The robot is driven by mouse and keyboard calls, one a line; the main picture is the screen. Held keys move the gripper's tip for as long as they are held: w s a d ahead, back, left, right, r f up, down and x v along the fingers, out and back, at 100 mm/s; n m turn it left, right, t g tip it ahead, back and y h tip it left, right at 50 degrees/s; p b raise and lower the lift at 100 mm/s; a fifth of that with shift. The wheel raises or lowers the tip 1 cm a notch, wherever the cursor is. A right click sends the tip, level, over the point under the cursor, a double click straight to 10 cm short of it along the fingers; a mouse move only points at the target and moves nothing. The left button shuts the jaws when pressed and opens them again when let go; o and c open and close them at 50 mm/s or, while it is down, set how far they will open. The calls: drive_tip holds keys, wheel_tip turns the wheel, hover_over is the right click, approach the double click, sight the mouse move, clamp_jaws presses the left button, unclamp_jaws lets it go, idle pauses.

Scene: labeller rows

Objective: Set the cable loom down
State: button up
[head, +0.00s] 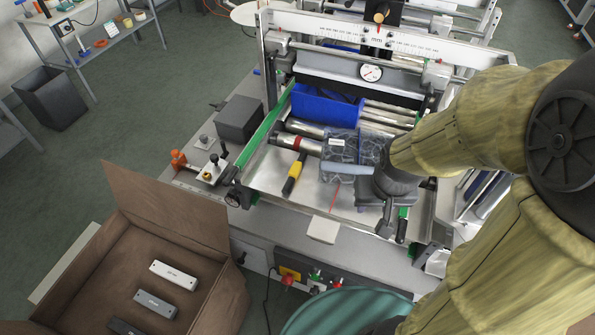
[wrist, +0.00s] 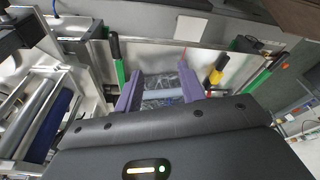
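The cable loom (head: 341,147) looks like a clear bag of dark cables with a small white label. In the head view it is over the labeller's bed, in front of the blue bin and overlapping the rollers.
A yellow-handled tool (head: 294,174) lies on the bed left of the loom. A blue bin (head: 325,106) and rollers are behind it. The labeller's side rails flank the bed. A cardboard box (head: 165,215) with several labelled bars stands at lower left. Some bare bed shows near the front edge.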

drive_tip(key=shift+o, duration=0.8)
drive_tip(key=shift+w+a+f, duration=0.1)
drive_tip(key=shift+a, duration=0.05)
drive_tip(key=w+a+f+m+t+h+b, duration=0.1)
drive_tip(key=w+a+f+t, duration=0.2)
drive_tip(key=a+f, duration=0.2)
drive_tip(key=w+a+f+m+t+h+b, duration=0.1)
drive_tip(key=w+a+f+t+h, duration=0.1)
drive_tip(key=a, duration=0.9)
drive_tip(key=w+a+f+m+t+h+b, duration=0.1)
drive_tip(key=w+a+f+m+t+b, duration=0.1)
drive_tip(key=w+a+f+t, duration=0.3)
wheel_tip(320, 180, down, 3)
drive_tip(key=a, duration=0.3)
drive_tip(key=shift+w+h, duration=0.2)
drive_tip(key=shift+h, duration=0.1)
drive_tip(key=p, duration=0.2)
approach(291, 173)
drive_tip(key=x, duration=0.5)
drive_tip(key=shift+w+f, duration=0.1)
drive_tip(key=shift+w, duration=0.05)
drive_tip(key=shift+d, duration=0.1)
